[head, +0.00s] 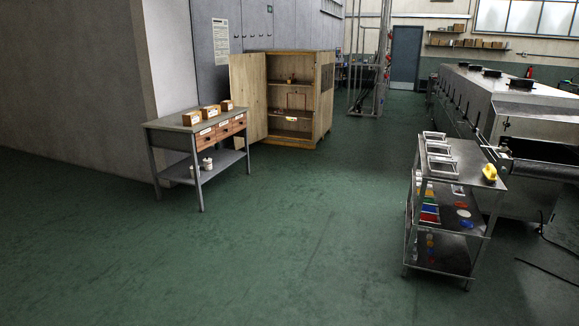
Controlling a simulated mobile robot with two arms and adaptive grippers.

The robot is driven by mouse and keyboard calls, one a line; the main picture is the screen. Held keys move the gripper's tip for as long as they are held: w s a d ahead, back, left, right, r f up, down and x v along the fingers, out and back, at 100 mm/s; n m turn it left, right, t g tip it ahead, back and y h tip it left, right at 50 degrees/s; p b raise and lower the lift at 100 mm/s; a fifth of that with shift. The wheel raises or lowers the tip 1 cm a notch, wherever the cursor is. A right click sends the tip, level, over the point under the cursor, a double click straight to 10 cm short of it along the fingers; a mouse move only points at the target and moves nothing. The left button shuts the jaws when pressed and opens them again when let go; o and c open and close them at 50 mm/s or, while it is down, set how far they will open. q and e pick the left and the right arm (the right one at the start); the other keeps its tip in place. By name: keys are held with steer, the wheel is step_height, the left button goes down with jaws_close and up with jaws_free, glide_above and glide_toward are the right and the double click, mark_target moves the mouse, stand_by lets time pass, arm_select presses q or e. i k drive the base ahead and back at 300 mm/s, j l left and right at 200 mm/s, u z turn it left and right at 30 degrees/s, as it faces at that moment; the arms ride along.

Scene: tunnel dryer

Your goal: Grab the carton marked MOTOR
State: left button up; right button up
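Three small brown cartons stand in a row on top of the grey workbench (165,127) at the left. They are the left carton (191,118), the middle carton (211,111) and the right carton (227,105). Each seems to carry a pale label, but the print is too small to read, so I cannot tell which is marked MOTOR. The bench is some way off across the floor. Neither of my grippers shows in the head view.
The bench has wooden drawers (222,131) and white items on its lower shelf (198,173). An open wooden cabinet (325,95) stands behind it. A metal trolley (463,189) stands at the right by a large machine (530,112). The green floor between is clear.

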mark_target(211, 111)
steer(key=i+z, duration=0.2)
steer(key=i, duration=0.6)
steer(key=i+z, duration=0.25)
steer(key=i, duration=1.15)
steer(key=i+l+u, duration=0.1)
steer(key=i, duration=0.45)
steer(key=i+l+u, duration=0.1)
steer(key=i, duration=0.4)
steer(key=i+j+u, duration=0.15)
steer(key=i, duration=0.75)
steer(key=i+u, duration=0.15)
steer(key=i, duration=0.7)
steer(key=i+z, duration=0.25)
steer(key=i, duration=1.4)
steer(key=i+l+u, duration=0.15)
steer(key=i+u, duration=0.2)
steer(key=i, duration=3.2)
steer(key=i+u, duration=0.35)
steer(key=i, duration=0.25)
steer(key=i+l+u, duration=0.3)
steer(key=i, duration=0.3)
steer(key=i+u, duration=0.15)
steer(key=u, duration=0.3)
steer(key=i+l+u, duration=0.1)
steer(key=u, duration=0.35)
steer(key=i+l+u, duration=0.1)
steer(key=u, duration=0.3)
steer(key=l+u, duration=0.25)
steer(key=u, duration=0.2)
steer(key=i, duration=0.05)
